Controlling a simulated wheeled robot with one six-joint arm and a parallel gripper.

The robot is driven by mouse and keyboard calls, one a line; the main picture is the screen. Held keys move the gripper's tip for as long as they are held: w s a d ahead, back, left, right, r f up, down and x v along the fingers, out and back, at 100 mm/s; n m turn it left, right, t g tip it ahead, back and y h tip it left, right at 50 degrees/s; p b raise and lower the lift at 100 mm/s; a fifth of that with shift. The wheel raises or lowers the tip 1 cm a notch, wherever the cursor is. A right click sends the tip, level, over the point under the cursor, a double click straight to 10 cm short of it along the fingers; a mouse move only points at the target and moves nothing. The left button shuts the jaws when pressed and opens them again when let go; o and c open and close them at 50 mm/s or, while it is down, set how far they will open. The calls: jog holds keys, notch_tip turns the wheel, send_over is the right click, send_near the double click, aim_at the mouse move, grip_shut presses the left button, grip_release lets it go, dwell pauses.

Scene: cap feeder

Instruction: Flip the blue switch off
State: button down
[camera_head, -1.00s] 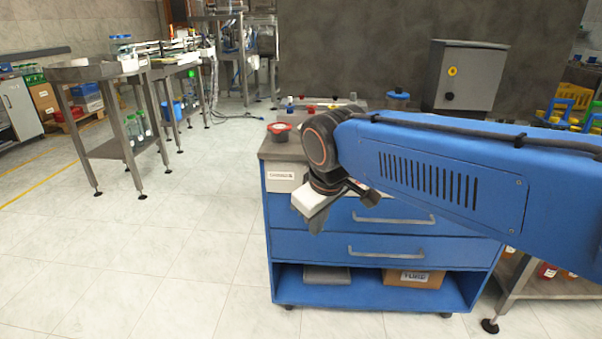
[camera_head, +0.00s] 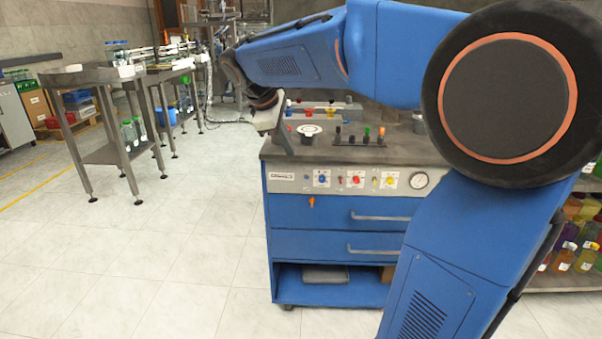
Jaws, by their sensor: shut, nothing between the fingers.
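The blue switch (camera_head: 322,179) is a small round knob on a white plate on the front panel of the blue cabinet (camera_head: 335,252). Its exact setting is too small to tell. My gripper (camera_head: 284,145) is above the left end of the cabinet top, up and to the left of the switch and apart from it. It is shut and empty. Its fingers are small and partly merge with the cabinet top behind them.
A red knob (camera_head: 356,180), another knob (camera_head: 389,181) and a round gauge (camera_head: 419,180) share the panel. A black rack (camera_head: 358,141) with coloured knobs and a white round part (camera_head: 309,130) stand on top.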

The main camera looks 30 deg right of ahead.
aim_at(306, 177)
jog(key=shift+w+r+n+h, duration=0.15)
jog(key=shift+w+r, duration=0.05)
jog(key=shift+w, duration=0.3)
jog(key=shift+w+r+n+h, duration=0.15)
jog(key=shift+w, duration=0.35)
jog(key=shift+d+f, duration=0.1)
jog(key=x, duration=1.4)
jog(key=shift+s, duration=0.1)
